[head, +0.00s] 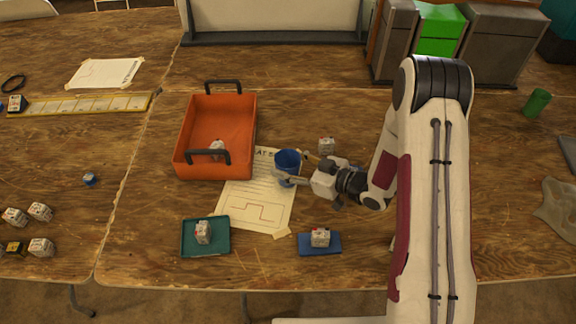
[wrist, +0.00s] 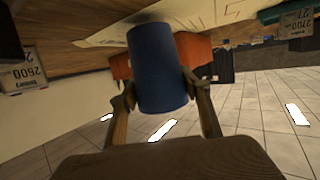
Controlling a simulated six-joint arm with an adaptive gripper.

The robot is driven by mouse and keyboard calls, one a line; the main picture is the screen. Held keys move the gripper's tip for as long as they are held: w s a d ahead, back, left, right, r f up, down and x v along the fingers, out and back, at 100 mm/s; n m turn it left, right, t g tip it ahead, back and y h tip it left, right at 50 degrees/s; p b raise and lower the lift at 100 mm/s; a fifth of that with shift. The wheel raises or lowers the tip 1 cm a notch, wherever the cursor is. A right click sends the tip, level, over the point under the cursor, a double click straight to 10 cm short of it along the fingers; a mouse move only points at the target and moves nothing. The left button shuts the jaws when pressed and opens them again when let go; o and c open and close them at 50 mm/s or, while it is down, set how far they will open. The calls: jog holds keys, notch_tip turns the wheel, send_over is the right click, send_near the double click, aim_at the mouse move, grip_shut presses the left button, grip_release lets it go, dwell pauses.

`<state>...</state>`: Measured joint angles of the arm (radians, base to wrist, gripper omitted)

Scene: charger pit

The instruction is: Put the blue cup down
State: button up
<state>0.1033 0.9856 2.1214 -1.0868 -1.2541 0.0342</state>
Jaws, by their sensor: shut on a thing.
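The blue cup (head: 287,162) is between the fingers of my gripper (head: 300,170), over the right edge of the printed paper sheet. In the wrist view the blue cup (wrist: 158,70) fills the space between the fingertips of my gripper (wrist: 160,97), with one finger on each side. My gripper is shut on it. The cup looks upright in the head view. I cannot tell whether its bottom touches the table or hangs a little above it.
An orange tray (head: 188,125) with black handles stands left of the cup. A teal tray (head: 222,247) and a blue mat (head: 332,249) lie in front, each with a small box. Another small box (head: 326,145) sits behind my gripper. The paper sheet (head: 262,200) lies beneath.

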jog(key=shift+f, duration=0.5)
jog(key=shift+f, duration=0.15)
jog(key=o, duration=1.1)
jog(key=shift+c, duration=0.2)
jog(key=v, duration=1.2)
jog(key=shift+r, duration=0.25)
